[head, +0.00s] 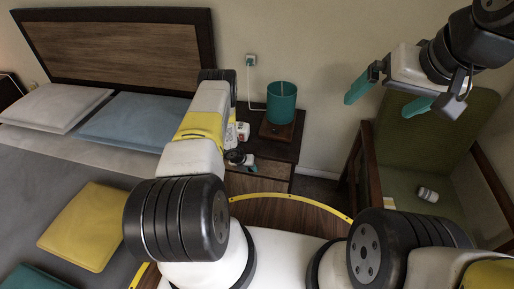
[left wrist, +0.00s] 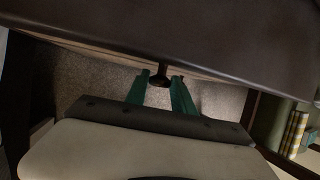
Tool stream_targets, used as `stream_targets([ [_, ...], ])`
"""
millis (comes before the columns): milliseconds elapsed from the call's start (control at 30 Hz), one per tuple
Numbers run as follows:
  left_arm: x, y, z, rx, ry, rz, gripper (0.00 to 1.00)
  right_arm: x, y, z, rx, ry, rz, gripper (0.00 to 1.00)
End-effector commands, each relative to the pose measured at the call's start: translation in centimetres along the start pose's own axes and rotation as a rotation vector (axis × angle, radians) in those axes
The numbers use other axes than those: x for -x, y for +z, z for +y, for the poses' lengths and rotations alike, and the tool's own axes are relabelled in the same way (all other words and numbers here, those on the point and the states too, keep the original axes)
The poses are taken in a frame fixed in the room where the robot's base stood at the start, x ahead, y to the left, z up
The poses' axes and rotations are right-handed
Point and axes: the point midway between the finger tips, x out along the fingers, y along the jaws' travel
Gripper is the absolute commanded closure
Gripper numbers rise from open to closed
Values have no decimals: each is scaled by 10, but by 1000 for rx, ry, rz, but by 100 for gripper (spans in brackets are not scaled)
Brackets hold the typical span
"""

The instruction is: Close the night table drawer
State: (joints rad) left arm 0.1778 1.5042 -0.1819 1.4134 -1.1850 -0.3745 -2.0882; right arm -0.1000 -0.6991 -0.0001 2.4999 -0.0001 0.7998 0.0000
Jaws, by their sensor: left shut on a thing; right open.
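The night table (head: 285,150) stands beside the bed in the head view, with its wooden front (head: 262,184) facing me. My left gripper shows there only as a small green fingertip piece (head: 252,168) near the front edge of its top; my arm hides the rest. How far the drawer stands out cannot be told. My right gripper (head: 388,97) is open and empty, raised above the chair.
A teal lamp or pot (head: 281,102) stands on the night table. A small white and red item (head: 242,131) is beside it. The bed (head: 75,165) fills the left.

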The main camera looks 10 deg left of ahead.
Motion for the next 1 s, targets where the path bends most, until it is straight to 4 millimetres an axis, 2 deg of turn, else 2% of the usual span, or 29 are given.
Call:
stream_targets([
  [167,0,6,0,1,1,-11,100,0,0,0,0,0,1,0],
  [200,0,6,0,1,1,-11,68,0,0,0,0,0,1,0],
  [300,0,6,0,1,1,-11,49,0,0,0,0,0,0,0],
  [667,3,5,0,1,1,-7,48,0,0,0,0,0,1,0],
  [767,14,5,0,0,1,-7,48,0,0,0,0,0,1,0],
  [1000,55,5,0,-1,1,-8,48,0,0,0,0,0,1,0],
])
